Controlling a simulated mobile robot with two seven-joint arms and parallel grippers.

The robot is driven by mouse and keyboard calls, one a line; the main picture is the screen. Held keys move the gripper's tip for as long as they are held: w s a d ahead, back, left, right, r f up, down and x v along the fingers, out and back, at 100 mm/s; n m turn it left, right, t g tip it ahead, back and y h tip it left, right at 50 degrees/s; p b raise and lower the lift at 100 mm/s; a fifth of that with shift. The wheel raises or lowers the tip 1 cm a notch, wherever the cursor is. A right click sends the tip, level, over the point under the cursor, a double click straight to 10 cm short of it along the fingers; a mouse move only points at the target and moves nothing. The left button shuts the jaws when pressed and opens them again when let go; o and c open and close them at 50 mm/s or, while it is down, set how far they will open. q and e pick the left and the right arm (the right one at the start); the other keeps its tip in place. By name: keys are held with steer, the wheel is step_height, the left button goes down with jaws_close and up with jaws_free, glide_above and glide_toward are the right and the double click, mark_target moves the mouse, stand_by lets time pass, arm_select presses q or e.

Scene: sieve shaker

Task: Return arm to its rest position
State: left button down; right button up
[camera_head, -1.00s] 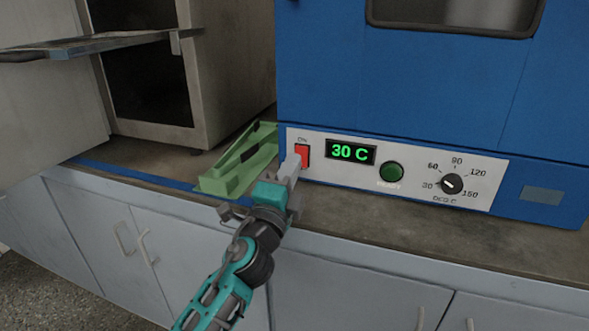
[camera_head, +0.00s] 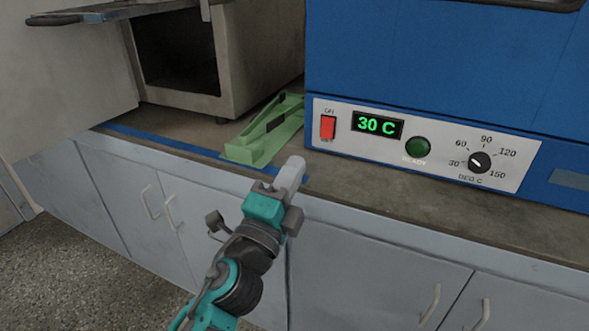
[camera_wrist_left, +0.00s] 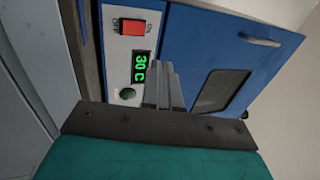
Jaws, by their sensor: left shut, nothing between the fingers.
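My left gripper (camera_head: 291,172) is shut and empty. In the head view it is at the front edge of the worktop, in front of the blue oven (camera_head: 430,70) and apart from it. Its fingers (camera_wrist_left: 162,85) also show closed together in the left wrist view, with the oven behind them. The oven's panel has a red switch (camera_head: 328,127), a green display reading 30 C (camera_head: 377,125), a dark green ready button (camera_head: 418,147) and a dial (camera_head: 479,162) pointing between 30 and 60. My right gripper is not in view.
A green wedge-shaped rack (camera_head: 262,145) lies on the worktop just behind and left of my gripper. Cupboards with handles (camera_head: 130,190) are below the worktop (camera_head: 400,200).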

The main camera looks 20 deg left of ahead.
arm_select(q)
steer(key=s+d+f+n+g+h, duration=0.1)
steer(key=s+f+n+g, duration=0.6)
steer(key=f, duration=0.6)
steer(key=s+d+f+n+g+h, duration=0.1)
steer(key=s+d+f+n+g, duration=0.15)
steer(key=s+f+n, duration=0.75)
steer(key=w+a+r+m+g+p, duration=0.1)
steer(key=a+r+p, duration=0.2)
steer(key=r+p, duration=0.5)
steer(key=shift+w+a+r+y+p, duration=0.2)
steer(key=shift+w+r+y+p, duration=0.2)
steer(key=shift+p, duration=4.1)
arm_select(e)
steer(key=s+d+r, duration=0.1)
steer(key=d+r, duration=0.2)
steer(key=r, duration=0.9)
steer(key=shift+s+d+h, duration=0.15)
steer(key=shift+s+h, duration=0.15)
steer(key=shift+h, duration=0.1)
